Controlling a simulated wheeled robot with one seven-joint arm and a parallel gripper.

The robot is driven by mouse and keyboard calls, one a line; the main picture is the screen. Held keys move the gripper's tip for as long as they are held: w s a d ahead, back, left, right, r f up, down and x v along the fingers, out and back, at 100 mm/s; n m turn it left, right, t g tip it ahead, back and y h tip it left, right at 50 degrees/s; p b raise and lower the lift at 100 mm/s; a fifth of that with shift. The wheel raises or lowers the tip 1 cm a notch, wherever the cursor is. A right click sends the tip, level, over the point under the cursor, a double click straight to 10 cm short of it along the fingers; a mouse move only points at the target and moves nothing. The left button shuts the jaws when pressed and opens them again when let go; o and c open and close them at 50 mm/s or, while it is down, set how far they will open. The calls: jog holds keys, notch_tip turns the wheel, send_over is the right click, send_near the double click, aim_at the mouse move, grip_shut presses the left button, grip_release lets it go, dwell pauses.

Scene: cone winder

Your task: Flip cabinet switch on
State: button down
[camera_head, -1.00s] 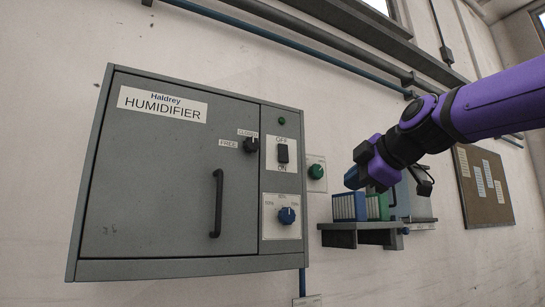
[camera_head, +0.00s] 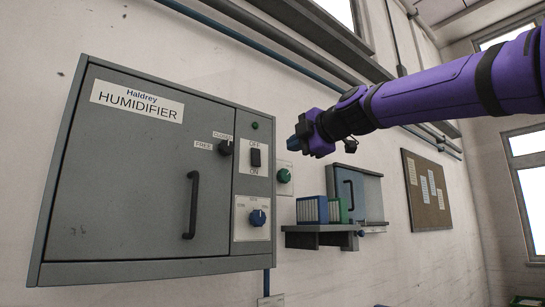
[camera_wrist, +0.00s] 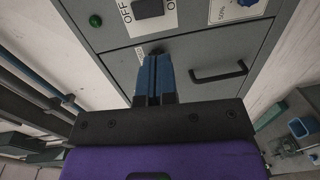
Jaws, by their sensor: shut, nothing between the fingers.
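The grey humidifier cabinet (camera_head: 140,165) hangs on the wall with its door shut. Its dark rocker switch (camera_head: 255,157) sits on a white plate between the labels OFF and ON; which way it is tipped is too small to tell. The switch also shows at the top of the wrist view (camera_wrist: 148,8). My gripper (camera_head: 293,144) is to the right of the switch, apart from it. In the wrist view my gripper's blue fingers (camera_wrist: 154,62) are together and empty, pointing at the cabinet front below the switch in that picture.
A black selector knob (camera_head: 226,147) and a blue dial (camera_head: 258,217) sit near the switch. A black door handle (camera_head: 191,205) sticks out. A green knob (camera_head: 284,175) is on the wall beside the cabinet. A shelf (camera_head: 320,230) with blue and green binders stands below my gripper.

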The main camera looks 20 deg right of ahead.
aim_at(257, 164)
jog(key=x, duration=1.3)
jog(key=shift+w+f, duration=0.1)
jog(key=shift+w, duration=0.25)
jog(key=shift+a, duration=0.1)
jog(key=shift+w, duration=0.2)
jog(key=shift+f, duration=0.1)
